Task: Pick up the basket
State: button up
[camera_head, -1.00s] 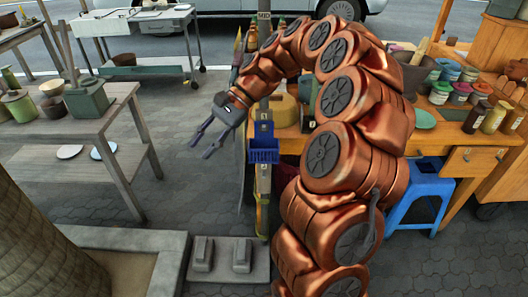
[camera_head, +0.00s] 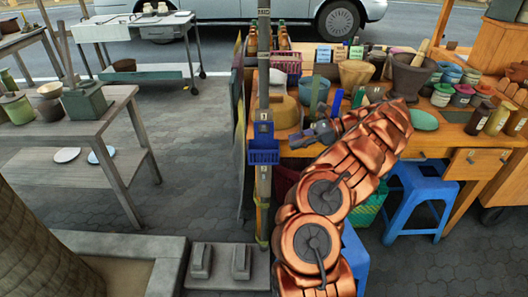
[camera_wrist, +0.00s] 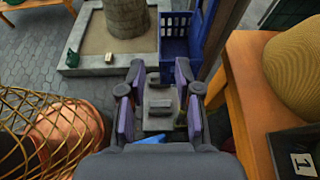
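Several things look like baskets, and I cannot tell which the task means. A small blue basket (camera_head: 263,151) hangs on the post in the head view. In the wrist view it (camera_wrist: 176,38) is beyond the fingertips and slightly right, apart from them. A pink openwork basket (camera_head: 286,66) stands at the back of the wooden table. A green basket (camera_head: 369,207) is under the table, partly hidden by my arm. My gripper (camera_head: 301,139) is low over the table's left part, pointing left. In the wrist view my gripper (camera_wrist: 158,108) has its fingers apart with nothing between them.
The upright post (camera_head: 264,95) stands at the table's left end. A yellow rounded object (camera_head: 284,112) and a mortar (camera_head: 411,72) stand on the table. A yellow wire mesh (camera_wrist: 45,125) is close at left in the wrist view. A blue stool (camera_head: 418,190) stands in front.

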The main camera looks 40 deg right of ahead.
aim_at(264, 151)
jog(key=shift+p+x, duration=0.65)
jog(key=shift+x, duration=5.3)
jog(key=shift+d+f, duration=0.1)
grip_shut()
